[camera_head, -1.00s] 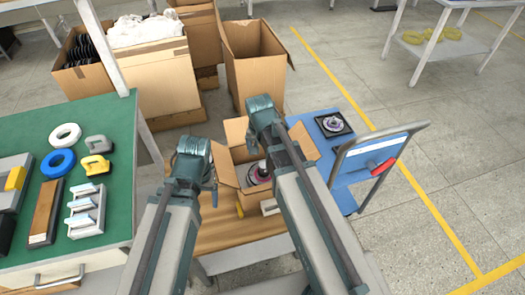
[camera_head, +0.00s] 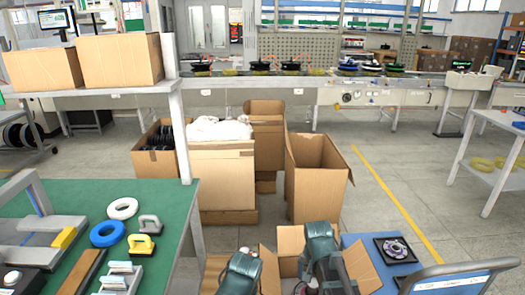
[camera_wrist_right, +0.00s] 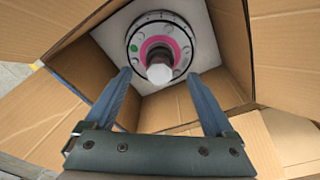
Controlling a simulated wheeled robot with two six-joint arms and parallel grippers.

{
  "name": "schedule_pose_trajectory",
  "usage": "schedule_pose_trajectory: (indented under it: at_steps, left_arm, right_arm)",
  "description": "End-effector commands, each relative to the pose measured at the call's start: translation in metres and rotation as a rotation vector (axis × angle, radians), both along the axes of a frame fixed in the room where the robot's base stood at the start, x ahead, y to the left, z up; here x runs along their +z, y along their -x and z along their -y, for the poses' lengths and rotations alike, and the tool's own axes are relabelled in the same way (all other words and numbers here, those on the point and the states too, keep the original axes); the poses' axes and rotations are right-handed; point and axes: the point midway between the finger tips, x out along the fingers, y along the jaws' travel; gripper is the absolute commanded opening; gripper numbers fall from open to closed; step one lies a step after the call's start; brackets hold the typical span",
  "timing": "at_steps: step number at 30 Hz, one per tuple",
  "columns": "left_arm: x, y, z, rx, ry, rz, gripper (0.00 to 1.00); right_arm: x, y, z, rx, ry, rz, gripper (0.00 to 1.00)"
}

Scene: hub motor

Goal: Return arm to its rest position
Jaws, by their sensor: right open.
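My right arm (camera_head: 325,255) shows at the bottom middle of the head view, over an open cardboard box (camera_head: 360,265). In the right wrist view my right gripper (camera_wrist_right: 159,73) is open, its two blue fingers apart and pointing into the box. A hub motor part (camera_wrist_right: 160,42), a silver disc with a pink ring and a dark shaft, sits on a white pad inside. The shaft's end appears between the fingertips, with gaps on both sides. My left arm (camera_head: 241,272) shows at the bottom of the head view, left of the right one; its jaws cannot be made out.
A green table (camera_head: 180,208) with tools and rings is at left. A blue cart (camera_head: 350,240) with a black tray (camera_head: 380,243) and a handle (camera_head: 470,268) is at right. Tall cardboard boxes (camera_head: 315,180) stand ahead.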

Motion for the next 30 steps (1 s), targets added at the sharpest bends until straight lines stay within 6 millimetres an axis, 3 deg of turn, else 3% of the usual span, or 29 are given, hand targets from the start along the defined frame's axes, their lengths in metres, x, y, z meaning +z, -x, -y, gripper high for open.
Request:
schedule_pose_trajectory:
  at_steps: [1,13,30]
  left_arm:
    - [-0.014,0.0,0.0,0.0,0.0,0.0,0.81]
    - [-0.06,0.0,0.0,0.0,0.0,0.0,0.81]
    - [-0.062,0.0,0.0,0.0,0.0,0.0,0.81]
  right_arm:
    - [-0.014,-0.001,0.001,0.0,0.0,0.0,0.89]
    - [-0.06,-0.006,0.004,0.0,0.0,0.0,0.89]
    - [-0.062,-0.006,0.004,0.0,0.0,0.0,0.89]
